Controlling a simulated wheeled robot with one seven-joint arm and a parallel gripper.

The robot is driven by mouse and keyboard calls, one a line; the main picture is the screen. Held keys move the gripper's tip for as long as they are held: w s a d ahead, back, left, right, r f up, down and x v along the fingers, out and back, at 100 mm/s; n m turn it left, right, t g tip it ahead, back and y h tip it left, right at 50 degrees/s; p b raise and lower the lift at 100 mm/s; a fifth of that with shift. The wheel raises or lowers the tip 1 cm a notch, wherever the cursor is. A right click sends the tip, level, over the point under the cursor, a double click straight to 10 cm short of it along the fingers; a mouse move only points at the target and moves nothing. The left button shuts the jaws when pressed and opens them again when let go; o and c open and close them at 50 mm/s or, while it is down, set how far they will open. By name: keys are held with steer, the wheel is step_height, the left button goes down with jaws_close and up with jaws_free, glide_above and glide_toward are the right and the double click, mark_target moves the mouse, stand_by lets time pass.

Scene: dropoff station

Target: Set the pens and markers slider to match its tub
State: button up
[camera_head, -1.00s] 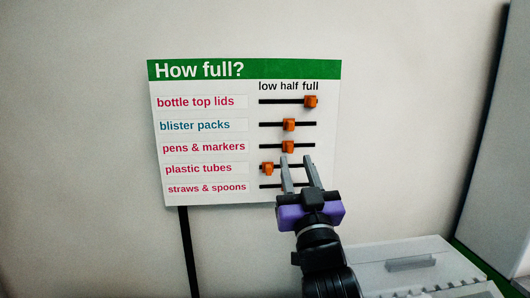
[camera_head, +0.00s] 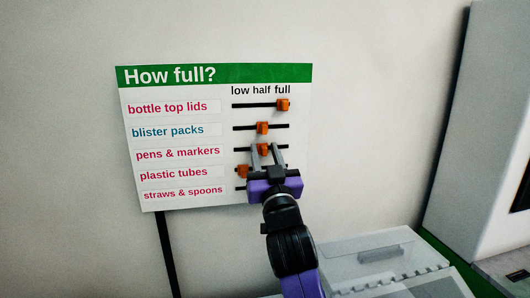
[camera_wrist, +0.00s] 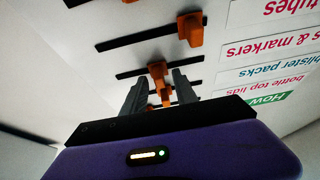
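The pens & markers slider has an orange knob (camera_head: 263,149) at about the half mark of its black track. My gripper (camera_head: 267,148) is open, its two grey fingers reaching up to that row with the knob showing between them. In the wrist view, the board appears upside down and the same knob (camera_wrist: 157,71) sits between and just beyond the fingertips (camera_wrist: 157,82). No contact is clear, and depth is hard to tell. The pens & markers label (camera_head: 178,153) is left of the track. No pens and markers tub can be made out.
The board (camera_head: 222,193) also has knobs for bottle top lids (camera_head: 283,105) at full, blister packs (camera_head: 262,128) at half and plastic tubes (camera_head: 243,171) at low. My gripper covers the straws & spoons knob. A pale lidded container (camera_head: 375,262) stands lower right.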

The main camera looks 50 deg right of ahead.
jaws_close()
stand_by(1.4)
